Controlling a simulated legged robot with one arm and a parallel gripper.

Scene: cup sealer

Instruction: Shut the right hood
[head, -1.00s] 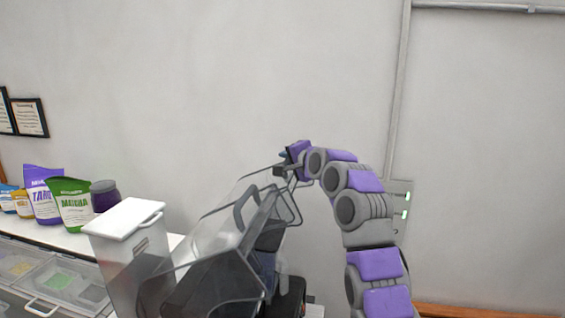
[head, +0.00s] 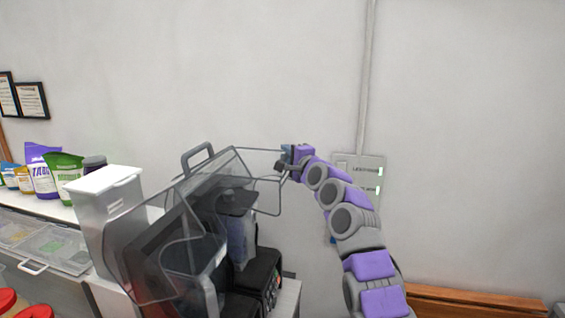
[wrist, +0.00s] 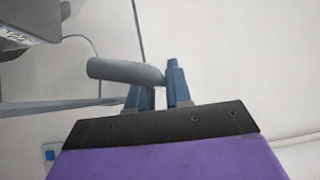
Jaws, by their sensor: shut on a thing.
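Two clear hoods stand raised over the dark sealing machine (head: 262,275) in the head view. The nearer hood (head: 160,215) has a grey loop handle (head: 198,153) on its top edge. The farther hood, which I take for the right hood (head: 268,211), reaches right as a clear panel with a thin dark rim. My gripper (head: 284,163) is at its upper right corner. In the wrist view, a grey rounded handle (wrist: 120,71) reaches between the blue fingers of my gripper (wrist: 160,82), which is shut on it.
A white-lidded container (head: 105,180) stands left of the machine. Bags (head: 62,170) and a dark jar (head: 95,163) stand on the shelf behind. A panel with green lights (head: 360,172) is on the wall behind my arm. A wooden bench (head: 460,302) is low at right.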

